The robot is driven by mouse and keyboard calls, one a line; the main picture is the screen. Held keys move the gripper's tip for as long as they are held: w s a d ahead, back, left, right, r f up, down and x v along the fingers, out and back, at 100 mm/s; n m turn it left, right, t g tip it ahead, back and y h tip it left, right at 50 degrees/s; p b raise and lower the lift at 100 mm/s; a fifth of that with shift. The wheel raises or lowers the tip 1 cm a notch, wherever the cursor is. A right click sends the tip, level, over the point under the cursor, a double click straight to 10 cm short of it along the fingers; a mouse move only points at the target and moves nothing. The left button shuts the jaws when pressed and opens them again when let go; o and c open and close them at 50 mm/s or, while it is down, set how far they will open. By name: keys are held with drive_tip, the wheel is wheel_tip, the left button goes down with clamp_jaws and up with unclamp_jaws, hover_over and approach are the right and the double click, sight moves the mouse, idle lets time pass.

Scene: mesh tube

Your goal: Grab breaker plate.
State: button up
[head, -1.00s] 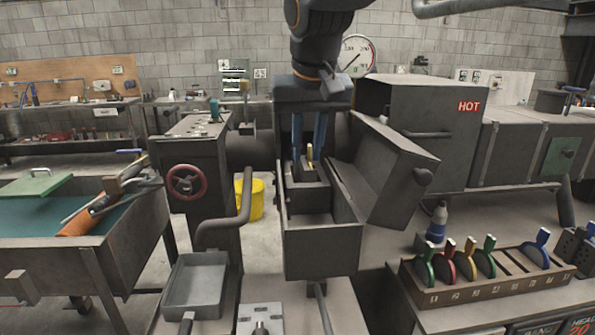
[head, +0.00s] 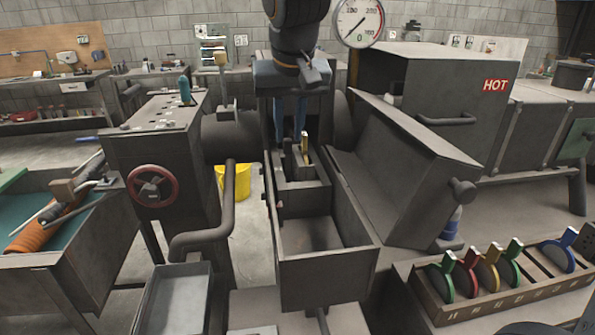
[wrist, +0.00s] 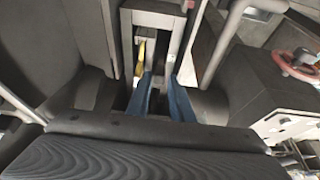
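A narrow yellow upright tab (head: 304,148) stands in a dark block inside the open-topped metal box; it also shows in the wrist view (wrist: 141,56). Whether this is the breaker plate's handle I cannot tell. My gripper (head: 290,132) points down into the back of the box, its two blue fingers apart with nothing visible between them. In the wrist view my gripper (wrist: 159,82) is open, and the tab lies beyond the left finger. Round plates with coloured handles stand in a slotted rack (head: 480,312) at the right; one has a yellow handle (head: 488,272).
The box's side walls (head: 325,267) and its raised lid (head: 400,165) at the right enclose the space around my gripper. A machine marked HOT (head: 450,95) stands behind. A cabinet with a red handwheel (head: 153,186) and a bent pipe (head: 228,200) stand left.

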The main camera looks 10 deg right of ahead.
sight(288, 140)
drive_tip(key=shift+p+x, duration=0.45)
drive_tip(key=shift+x, duration=1.5)
drive_tip(key=shift+w, duration=0.1)
drive_tip(key=shift+c, duration=0.2)
clamp_jaws()
drive_tip(key=shift+w+r, duration=0.1)
drive_tip(key=shift+r, duration=0.05)
